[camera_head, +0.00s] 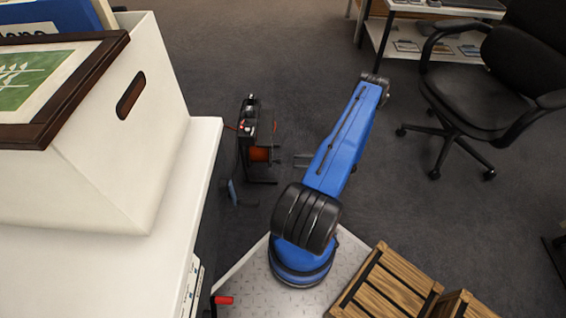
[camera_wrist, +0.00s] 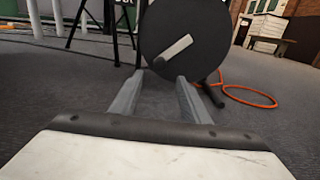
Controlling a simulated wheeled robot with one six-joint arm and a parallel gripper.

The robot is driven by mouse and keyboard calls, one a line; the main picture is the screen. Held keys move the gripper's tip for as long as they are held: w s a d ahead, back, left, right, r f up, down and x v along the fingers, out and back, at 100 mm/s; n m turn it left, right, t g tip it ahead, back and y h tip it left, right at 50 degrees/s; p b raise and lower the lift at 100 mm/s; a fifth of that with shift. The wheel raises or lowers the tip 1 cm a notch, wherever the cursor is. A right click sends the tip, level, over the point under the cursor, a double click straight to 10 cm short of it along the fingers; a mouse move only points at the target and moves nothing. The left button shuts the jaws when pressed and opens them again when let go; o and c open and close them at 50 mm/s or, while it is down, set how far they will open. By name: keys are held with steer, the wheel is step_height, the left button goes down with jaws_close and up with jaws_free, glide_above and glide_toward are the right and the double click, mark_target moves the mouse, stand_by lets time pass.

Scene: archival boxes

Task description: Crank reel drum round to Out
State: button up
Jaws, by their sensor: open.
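The reel drum (camera_wrist: 160,25) fills the upper middle of the wrist view as a black disc. A pale crank handle (camera_wrist: 178,46) lies slanted across its face, higher at the right. In the head view the reel (camera_head: 259,154) stands on the floor in a dark frame, with orange cable on it. My gripper (camera_wrist: 155,78) is open and empty, its two grey fingers pointing at the drum's lower part, below the handle. In the head view my gripper (camera_head: 296,160) is just right of the reel. I cannot make out an Out mark on the drum.
Orange cable (camera_wrist: 252,98) loops on the floor right of the reel. A white archival box (camera_head: 150,140) sits on a white surface (camera_head: 185,205) at left. A black office chair (camera_head: 475,85) stands at right, a wooden crate (camera_head: 385,285) at lower right. Carpet between is clear.

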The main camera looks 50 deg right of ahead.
steer(key=x, duration=0.9)
steer(key=shift+s, duration=0.1)
jaws_close()
